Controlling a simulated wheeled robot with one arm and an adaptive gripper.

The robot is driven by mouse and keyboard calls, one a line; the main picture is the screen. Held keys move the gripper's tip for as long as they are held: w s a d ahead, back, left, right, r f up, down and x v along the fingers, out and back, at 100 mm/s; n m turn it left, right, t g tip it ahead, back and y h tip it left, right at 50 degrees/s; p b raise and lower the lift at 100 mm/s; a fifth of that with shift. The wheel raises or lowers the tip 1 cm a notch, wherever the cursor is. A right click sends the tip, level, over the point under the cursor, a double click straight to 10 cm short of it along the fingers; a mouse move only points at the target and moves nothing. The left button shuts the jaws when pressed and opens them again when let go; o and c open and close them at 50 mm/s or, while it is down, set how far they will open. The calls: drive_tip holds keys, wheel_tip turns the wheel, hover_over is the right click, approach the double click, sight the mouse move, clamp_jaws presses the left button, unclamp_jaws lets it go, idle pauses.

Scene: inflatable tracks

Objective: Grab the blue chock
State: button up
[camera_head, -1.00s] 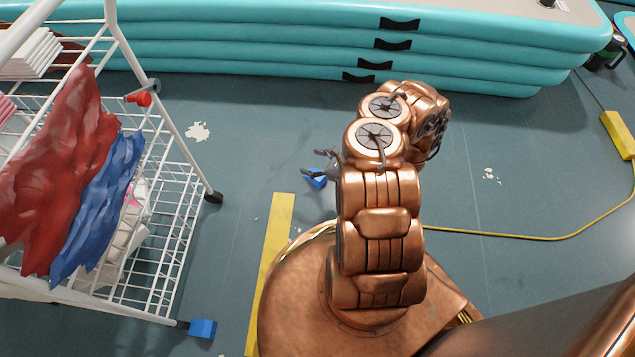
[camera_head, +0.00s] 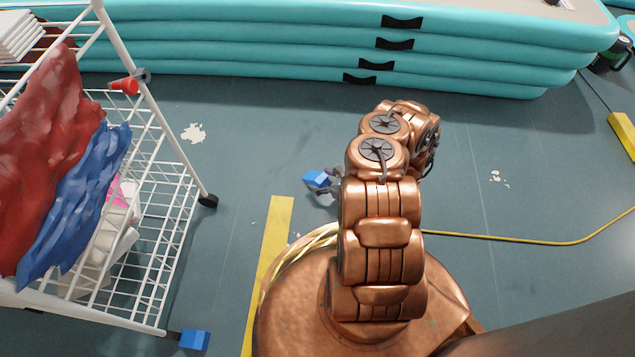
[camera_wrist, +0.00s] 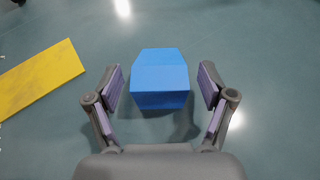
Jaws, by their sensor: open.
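The blue chock (camera_wrist: 160,82) is in the middle of the wrist view, a small block with a sloped top face. It also shows in the head view (camera_head: 316,179) on the floor, just left of my arm. My gripper (camera_wrist: 159,90) is open, with one finger on each side of the chock. Gaps show between the chock and both fingers. In the head view my gripper (camera_head: 325,184) is small and partly hidden by my arm. A second blue chock (camera_head: 194,340) lies by the wheel at the cart's near corner.
A white wire cart (camera_head: 150,230) with red and blue cloths stands at left. A yellow floor strip (camera_head: 268,260) lies between it and my base. Stacked turquoise inflatable tracks (camera_head: 280,50) line the back. A yellow cable (camera_head: 530,240) runs along the right floor.

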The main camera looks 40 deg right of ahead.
drive_tip(key=shift+b+x, duration=0.3)
drive_tip(key=shift+x, duration=0.65)
drive_tip(key=c, duration=1.3)
